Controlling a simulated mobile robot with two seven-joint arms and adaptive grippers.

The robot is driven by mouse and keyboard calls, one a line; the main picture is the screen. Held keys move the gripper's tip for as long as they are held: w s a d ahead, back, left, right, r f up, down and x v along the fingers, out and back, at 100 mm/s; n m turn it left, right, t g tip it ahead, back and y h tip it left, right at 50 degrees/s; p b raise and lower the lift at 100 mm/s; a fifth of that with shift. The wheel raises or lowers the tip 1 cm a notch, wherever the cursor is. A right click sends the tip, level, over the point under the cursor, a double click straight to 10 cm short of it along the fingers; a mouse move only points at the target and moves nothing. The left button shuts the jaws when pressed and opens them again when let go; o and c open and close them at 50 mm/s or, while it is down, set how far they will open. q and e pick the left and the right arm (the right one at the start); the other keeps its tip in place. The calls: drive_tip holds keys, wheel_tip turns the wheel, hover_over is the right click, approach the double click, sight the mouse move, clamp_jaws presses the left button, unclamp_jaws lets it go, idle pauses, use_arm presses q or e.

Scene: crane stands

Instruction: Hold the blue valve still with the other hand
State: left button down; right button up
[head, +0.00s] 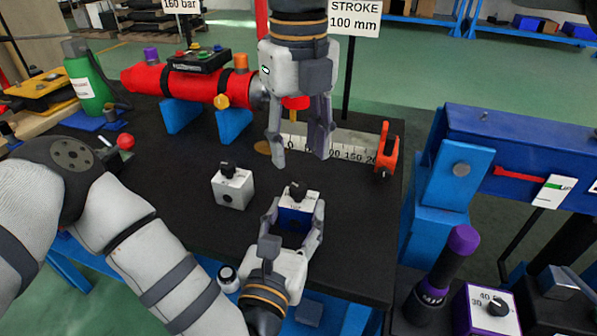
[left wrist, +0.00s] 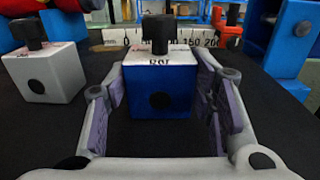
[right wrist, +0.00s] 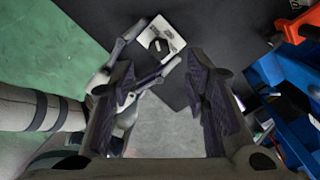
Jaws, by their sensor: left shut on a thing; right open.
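The blue valve (head: 296,217) is a block with a blue body, a white labelled top and a black knob. It stands upright on the black table top (head: 350,240). My left gripper (head: 293,226) is shut on it, with one finger on each side; the left wrist view shows the blue front (left wrist: 158,92) between the fingers. My right gripper (head: 300,157) points down, open and empty, above and behind the valve, apart from it. In the right wrist view, the valve's white top and knob (right wrist: 160,40) show beyond the open fingers.
A similar white valve block (head: 232,190) stands left of the blue one. Behind are a red cylinder (head: 195,86) on blue supports, a white scale strip (head: 345,147) and an orange clamp-like part (head: 386,155). A blue frame (head: 500,135) stands to the right.

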use_arm(q)
drive_tip(key=c, duration=0.6)
unclamp_jaws()
drive_tip(key=shift+c, duration=0.2)
use_arm(e)
wheel_tip(320, 180, up, 5)
drive_tip(key=shift+f, duration=0.1)
